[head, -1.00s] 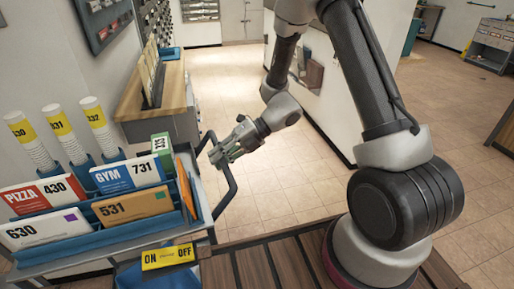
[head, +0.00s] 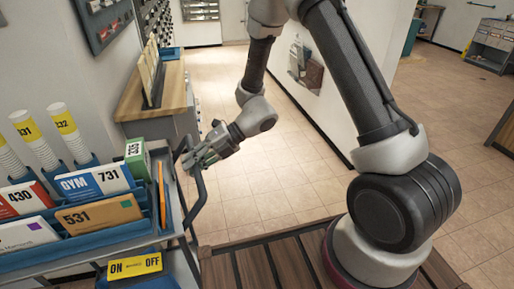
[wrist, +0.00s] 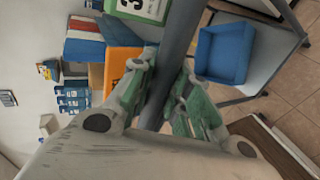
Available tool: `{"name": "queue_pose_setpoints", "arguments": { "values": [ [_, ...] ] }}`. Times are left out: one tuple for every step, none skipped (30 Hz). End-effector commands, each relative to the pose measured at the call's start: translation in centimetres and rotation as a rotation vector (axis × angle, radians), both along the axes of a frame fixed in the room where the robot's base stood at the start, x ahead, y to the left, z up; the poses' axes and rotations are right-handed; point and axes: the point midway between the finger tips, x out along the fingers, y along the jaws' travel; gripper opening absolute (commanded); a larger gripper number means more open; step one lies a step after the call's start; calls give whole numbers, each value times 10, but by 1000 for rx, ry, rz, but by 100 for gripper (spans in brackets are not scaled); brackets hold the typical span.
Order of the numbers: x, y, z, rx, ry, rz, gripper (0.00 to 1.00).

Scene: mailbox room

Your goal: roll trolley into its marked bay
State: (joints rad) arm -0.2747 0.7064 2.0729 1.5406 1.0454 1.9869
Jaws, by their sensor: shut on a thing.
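The trolley (head: 180,240) stands at the left of the head view, cut off by the picture's edge. It carries blue compartments with upright mail, rolled tubes and a yellow ON/OFF label (head: 135,266). Its dark handle (head: 199,190) sticks out at the right end. My gripper (head: 195,160) is shut on this handle near its upper part. In the wrist view the dark handle bar (wrist: 172,65) runs between the green-padded fingers (wrist: 160,100). A blue bin (wrist: 224,54) on the trolley shows beyond it. I cannot make out the marked bay in these frames.
A wooden counter (head: 158,98) over grey cabinets stands against the left wall behind the trolley. A white partition (head: 318,95) stands right of the aisle. The tiled floor (head: 225,85) between them is clear. A grey cabinet (head: 490,45) stands far right.

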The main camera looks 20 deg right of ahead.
Motion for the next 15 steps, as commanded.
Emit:
{"name": "queue_pose_setpoints", "arguments": {
  "values": [
    [0,6,0,0,-2,2,0],
    [-1,10,0,0,-2,2,0],
    [-1,16,0,0,-2,2,0],
    [-2,19,0,-1,-2,2,0],
    [-2,23,0,-1,-2,2,0],
    [-3,29,0,0,-2,2,0],
    [-3,33,0,0,-3,1,0],
    [-3,37,0,0,-3,1,0],
    [-4,42,1,0,-3,3,0],
    [-4,46,1,0,-2,2,0],
    [-5,50,1,0,-2,1,0],
    [-5,55,0,0,-2,1,0],
    [-6,59,0,-1,-2,2,0],
    [-6,63,0,-1,-2,2,0],
    [-6,68,0,0,-3,1,0]
  ]
}}
